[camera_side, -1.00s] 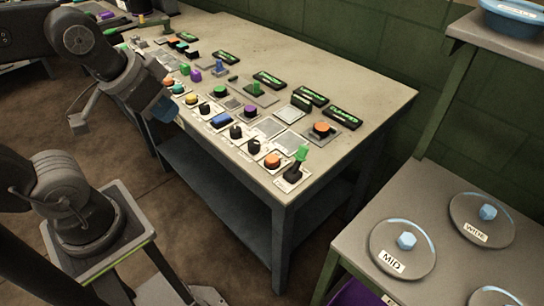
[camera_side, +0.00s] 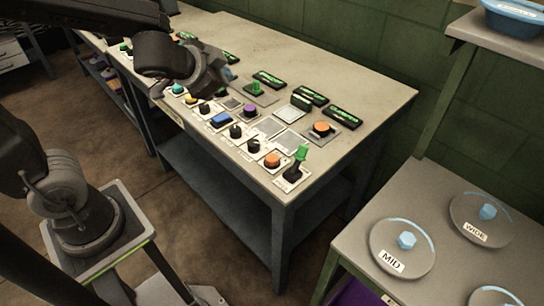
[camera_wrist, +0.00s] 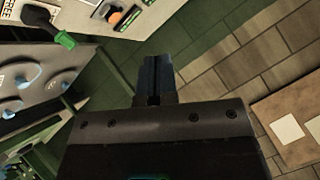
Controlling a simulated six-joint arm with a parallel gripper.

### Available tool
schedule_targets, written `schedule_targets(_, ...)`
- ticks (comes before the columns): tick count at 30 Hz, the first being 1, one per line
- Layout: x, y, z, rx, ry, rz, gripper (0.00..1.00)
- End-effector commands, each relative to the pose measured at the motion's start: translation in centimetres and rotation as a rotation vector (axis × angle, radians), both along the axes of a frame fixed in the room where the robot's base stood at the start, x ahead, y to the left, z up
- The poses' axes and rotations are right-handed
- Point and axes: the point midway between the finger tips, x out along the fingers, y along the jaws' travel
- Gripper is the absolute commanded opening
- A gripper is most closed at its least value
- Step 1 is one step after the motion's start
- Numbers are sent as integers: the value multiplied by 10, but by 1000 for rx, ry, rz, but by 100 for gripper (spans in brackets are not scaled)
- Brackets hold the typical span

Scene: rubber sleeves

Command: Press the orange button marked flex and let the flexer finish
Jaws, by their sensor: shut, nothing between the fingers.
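In the side view an orange button (camera_side: 272,160) sits at the front right of the bench panel, beside a black lever with a green tip (camera_side: 300,160). A second orange button (camera_side: 321,128) sits farther back on a grey plate. I cannot read which is marked flex. An orange button (camera_wrist: 115,17) also shows at the top of the wrist view. My gripper (camera_side: 230,75) is over the left middle of the bench, apart from both orange buttons and partly hidden by my wrist. In the wrist view its fingers (camera_wrist: 155,68) are shut and empty.
Other controls line the bench (camera_side: 370,95), including a blue button (camera_side: 221,119), a purple button (camera_side: 250,111) and several green-lettered displays (camera_side: 311,96). The bench's right end is bare.

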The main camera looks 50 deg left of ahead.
Motion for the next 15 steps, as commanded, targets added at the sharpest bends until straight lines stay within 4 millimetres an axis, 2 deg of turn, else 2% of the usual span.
schedule_targets(3,27,-15,-14,52,-22,-157,0)
schedule_targets(6,45,-31,-28,79,-20,-304,0)
schedule_targets(9,56,-48,-46,94,3,-448,0)
schedule_targets(15,63,-72,-78,99,81,-664,0)
